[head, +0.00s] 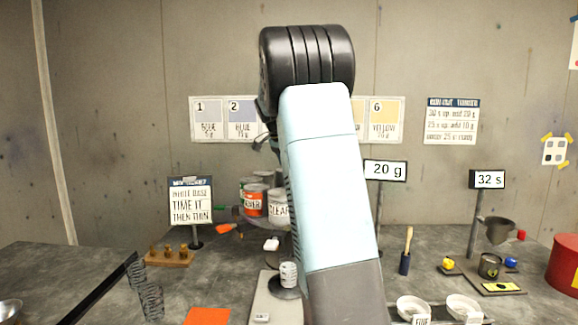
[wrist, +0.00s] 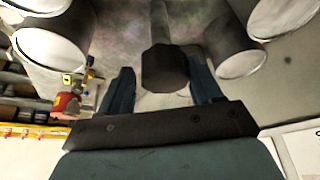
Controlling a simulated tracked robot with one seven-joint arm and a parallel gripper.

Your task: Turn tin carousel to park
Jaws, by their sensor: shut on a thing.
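The tin carousel (head: 236,213) stands at the middle of the bench in the head view, partly hidden behind my arm. An orange-labelled tin (head: 254,204) and a tin marked CLEAR (head: 279,207) show on its left side. In the wrist view, a dark faceted knob on a post (wrist: 165,68) stands among several pale tins (wrist: 52,48). My gripper (wrist: 162,92) has one blue finger on each side of this knob and is shut on it. My gripper is hidden in the head view. A park mark cannot be made out.
A small orange piece (head: 229,229) lies left of the carousel. A scale-like stand with a white cup (head: 288,274) is in front. An orange square (head: 207,316) lies at the front.

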